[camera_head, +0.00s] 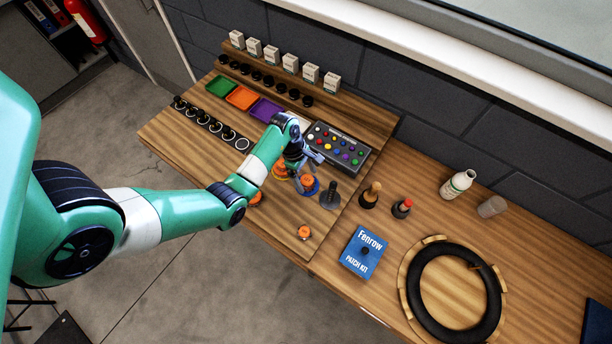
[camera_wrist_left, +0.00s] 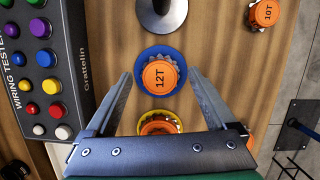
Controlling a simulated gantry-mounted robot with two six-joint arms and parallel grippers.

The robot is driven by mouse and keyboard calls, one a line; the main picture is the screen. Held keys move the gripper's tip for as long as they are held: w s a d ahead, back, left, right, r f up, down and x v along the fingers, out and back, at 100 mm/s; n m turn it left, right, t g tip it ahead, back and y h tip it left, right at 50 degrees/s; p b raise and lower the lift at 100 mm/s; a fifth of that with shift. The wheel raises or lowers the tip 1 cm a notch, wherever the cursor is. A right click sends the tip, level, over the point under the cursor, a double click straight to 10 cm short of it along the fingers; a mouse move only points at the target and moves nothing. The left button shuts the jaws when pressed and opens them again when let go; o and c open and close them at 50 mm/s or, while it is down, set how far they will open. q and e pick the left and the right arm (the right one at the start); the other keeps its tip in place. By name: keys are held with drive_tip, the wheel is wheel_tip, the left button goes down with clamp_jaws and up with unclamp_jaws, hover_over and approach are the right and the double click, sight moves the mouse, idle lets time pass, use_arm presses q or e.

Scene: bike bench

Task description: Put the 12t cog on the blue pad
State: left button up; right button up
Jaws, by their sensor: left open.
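The 12t cog (camera_wrist_left: 160,76), with an orange top marked 12T, sits on the round blue pad (camera_wrist_left: 147,54) in the left wrist view. The pad's blue rim shows around it. In the head view the cog (camera_head: 308,181) and pad (camera_head: 314,192) lie just below my left gripper (camera_head: 306,160). That gripper is open, and its fingers (camera_wrist_left: 160,84) stand on either side of the cog in the wrist view, with visible gaps. Nothing is held. My right gripper is in neither view.
An orange-topped cog sits on a yellow pad (camera_wrist_left: 175,117) beside the blue one. A dark post on a round base (camera_head: 329,196) stands close by. A 10T cog (camera_head: 304,232) lies nearer the front edge. The wiring tester box (camera_head: 338,146) is behind.

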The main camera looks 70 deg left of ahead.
use_arm(q)
drive_tip(key=p+v, duration=0.5)
drive_tip(key=v, duration=0.7)
drive_tip(key=shift+r, duration=0.1)
